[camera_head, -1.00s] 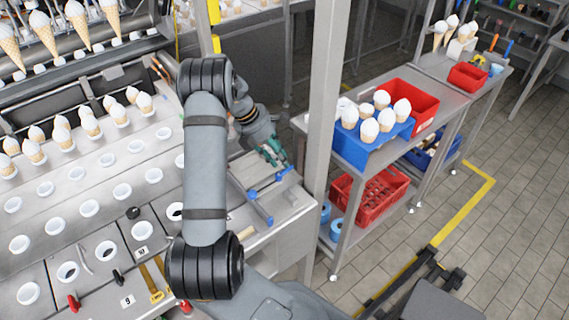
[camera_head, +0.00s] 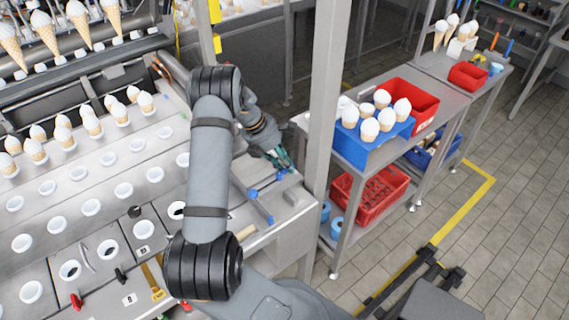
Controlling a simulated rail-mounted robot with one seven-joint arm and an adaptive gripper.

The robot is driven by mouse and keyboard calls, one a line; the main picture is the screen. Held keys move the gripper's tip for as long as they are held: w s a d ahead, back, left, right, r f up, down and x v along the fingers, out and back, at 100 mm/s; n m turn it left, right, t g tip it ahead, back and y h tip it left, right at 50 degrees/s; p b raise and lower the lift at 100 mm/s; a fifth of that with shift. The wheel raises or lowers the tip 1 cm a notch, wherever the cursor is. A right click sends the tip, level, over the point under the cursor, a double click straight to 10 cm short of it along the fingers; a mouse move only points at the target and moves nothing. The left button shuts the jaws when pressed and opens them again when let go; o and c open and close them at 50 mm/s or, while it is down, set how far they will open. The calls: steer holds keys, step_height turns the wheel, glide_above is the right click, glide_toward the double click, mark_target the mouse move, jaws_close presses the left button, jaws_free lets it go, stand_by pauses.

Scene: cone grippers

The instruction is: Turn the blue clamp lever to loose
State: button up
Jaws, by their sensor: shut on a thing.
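The blue clamp lever (camera_head: 281,174) is on the grey metal fixture at the right end of the machine bench. Only a small blue part of it shows by my fingertips; the rest is hidden or too small to make out. My gripper (camera_head: 280,163), with dark green fingers, reaches down over the fixture from behind and is shut on the lever. Other small blue parts of the fixture (camera_head: 253,193) show to the left and in front of the gripper. I cannot read any tight or loose mark.
A grey upright post (camera_head: 326,110) stands close to the right of the gripper. Beyond it, a metal cart holds a blue tray (camera_head: 352,150) of cones and a red bin (camera_head: 425,108). Cups and cones fill the machine on the left.

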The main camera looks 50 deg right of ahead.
jaws_close()
steer(key=m, duration=0.2)
steer(key=s+m+g+y+p, duration=0.1)
steer(key=shift+r+m+p, duration=0.1)
steer(key=shift+m+p, duration=0.2)
steer(key=shift+m, duration=0.1)
steer(key=m+y, duration=0.1)
steer(key=m, duration=0.2)
steer(key=s+m+y+p, duration=0.1)
steer(key=m, duration=0.1)
steer(key=shift+a+g+y, duration=0.3)
steer(key=m, duration=0.1)
steer(key=m+y, duration=0.1)
steer(key=m, duration=0.1)
steer(key=a+m+y, duration=0.1)
steer(key=shift+s+m, duration=0.4)
steer(key=shift+s+a+m+t+y+b, duration=0.1)
steer(key=shift+a+m+t+y+b, duration=0.15)
steer(key=shift+m, duration=0.65)
steer(key=shift+a+m+t+y+b, duration=0.15)
steer(key=shift+m+t+y, duration=0.15)
steer(key=shift+m, duration=0.6)
steer(key=o, duration=0.6)
jaws_free()
